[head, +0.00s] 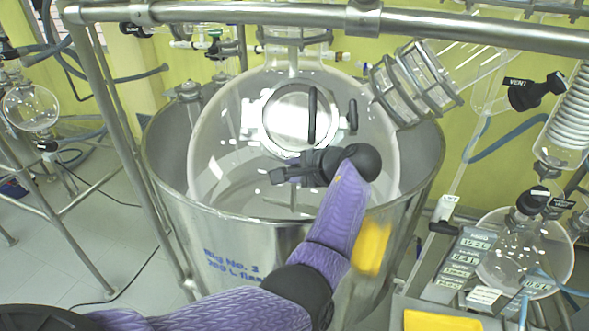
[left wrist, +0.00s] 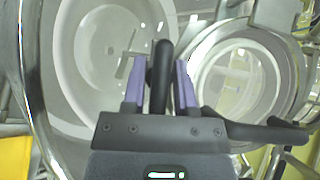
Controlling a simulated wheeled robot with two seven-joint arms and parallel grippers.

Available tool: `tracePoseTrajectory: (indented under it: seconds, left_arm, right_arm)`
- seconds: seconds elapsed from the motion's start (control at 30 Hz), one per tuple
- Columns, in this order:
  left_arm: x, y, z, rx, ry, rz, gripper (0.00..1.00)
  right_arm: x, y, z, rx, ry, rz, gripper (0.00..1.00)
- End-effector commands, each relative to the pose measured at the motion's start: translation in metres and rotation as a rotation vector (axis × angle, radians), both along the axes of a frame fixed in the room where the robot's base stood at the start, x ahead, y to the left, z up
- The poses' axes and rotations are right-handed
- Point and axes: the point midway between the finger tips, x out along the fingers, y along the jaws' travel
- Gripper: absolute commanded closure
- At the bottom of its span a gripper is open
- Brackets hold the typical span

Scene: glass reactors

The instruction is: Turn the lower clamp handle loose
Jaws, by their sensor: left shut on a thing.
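The glass flask (head: 225,130) sits in a steel vessel and carries a round port (head: 298,118) with a metal ring. My left gripper (head: 287,174) reaches in from the right just below the port and points left. It is shut on a black bar, the lower clamp handle. In the left wrist view this handle (left wrist: 163,60) stands between the purple fingers (left wrist: 160,90), its rounded tip past them. A black bar (head: 312,115) crosses the port front. My right gripper is not in view.
The steel vessel's rim (head: 432,190) surrounds the flask. A steel rail (head: 470,35) crosses above. A ribbed glass neck (head: 415,82) rises at upper right.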

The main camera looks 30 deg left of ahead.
Motion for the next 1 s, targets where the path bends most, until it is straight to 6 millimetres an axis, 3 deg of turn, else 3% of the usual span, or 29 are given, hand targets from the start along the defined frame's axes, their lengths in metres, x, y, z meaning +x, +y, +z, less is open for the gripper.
tracePoseTrajectory:
  seconds: [0.23, 0.27, 0.33, 0.67, 1.0]
  left_arm:
    - [0.000, 0.000, -0.001, -0.002, 0.003, -0.001, 1.00]
    - [0.000, 0.000, -0.001, -0.002, 0.003, -0.001, 0.58]
    - [0.000, 0.000, -0.001, -0.002, 0.003, -0.002, 0.43]
    - [-0.001, -0.005, 0.002, 0.000, -0.001, -0.002, 0.43]
    - [-0.014, -0.071, 0.042, -0.002, -0.001, -0.004, 0.43]
  right_arm:
    - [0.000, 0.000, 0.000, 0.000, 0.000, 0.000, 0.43]
    - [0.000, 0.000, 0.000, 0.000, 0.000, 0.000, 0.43]
    - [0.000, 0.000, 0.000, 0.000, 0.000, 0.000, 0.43]
    - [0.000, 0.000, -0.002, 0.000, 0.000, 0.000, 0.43]
    - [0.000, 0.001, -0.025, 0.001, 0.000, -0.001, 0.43]
